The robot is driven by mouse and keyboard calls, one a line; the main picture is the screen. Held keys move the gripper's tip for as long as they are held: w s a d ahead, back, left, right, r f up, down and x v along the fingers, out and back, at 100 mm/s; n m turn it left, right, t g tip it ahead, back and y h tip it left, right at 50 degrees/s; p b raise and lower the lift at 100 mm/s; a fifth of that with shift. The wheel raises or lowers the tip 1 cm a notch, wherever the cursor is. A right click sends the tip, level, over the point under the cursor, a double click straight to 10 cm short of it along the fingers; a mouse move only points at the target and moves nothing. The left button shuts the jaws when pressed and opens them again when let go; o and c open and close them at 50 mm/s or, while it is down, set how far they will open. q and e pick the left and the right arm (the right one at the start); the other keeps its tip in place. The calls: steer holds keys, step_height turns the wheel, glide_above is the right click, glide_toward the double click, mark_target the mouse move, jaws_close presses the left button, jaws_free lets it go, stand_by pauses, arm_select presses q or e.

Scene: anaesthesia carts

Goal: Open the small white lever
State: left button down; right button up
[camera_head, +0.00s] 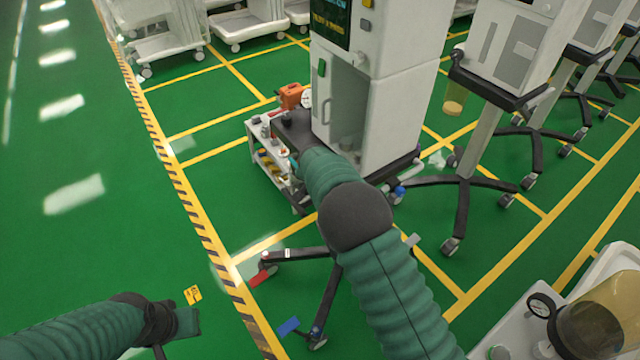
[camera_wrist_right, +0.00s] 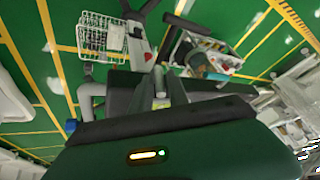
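I cannot make out the small white lever clearly in either view. A tall white anaesthesia cart (camera_head: 388,110) stands at centre, with a green part and a pale handle on its left side. My right arm reaches up to this cart's left side. Its dark gripper (camera_head: 291,128) is beside the cart, with its fingertips hard to see. In the right wrist view the fingers of the right gripper (camera_wrist_right: 160,84) point ahead, with a pale grey part around or between them; any grip is unclear. My left gripper (camera_head: 172,334) is low at left, over the floor, away from the cart.
A small white shelf trolley (camera_head: 262,150) with bottles and an orange case (camera_head: 291,96) stands just left of the cart. More wheeled stands (camera_head: 500,55) line the right. A gauge and amber jar (camera_head: 598,322) are at lower right. The green floor at left is clear.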

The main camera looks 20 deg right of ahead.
steer(key=shift+r, duration=0.1)
steer(key=v, duration=1.6)
steer(key=shift+a+r, duration=0.15)
steer(key=shift+r, duration=0.1)
steer(key=shift+s, duration=0.15)
steer(key=s+d+f+n+g+y+p, duration=0.1)
steer(key=s+d+f+n, duration=0.1)
steer(key=s, duration=1.1)
steer(key=s+d+f+n+g+y+p, duration=0.1)
steer(key=s+f+n, duration=0.4)
steer(key=s, duration=0.9)
steer(key=shift+d+f+n+g, duration=0.3)
steer(key=shift+d+f+g, duration=0.1)
steer(key=shift+d+f, duration=0.35)
steer(key=shift+s+d, duration=0.15)
steer(key=shift+d, duration=0.1)
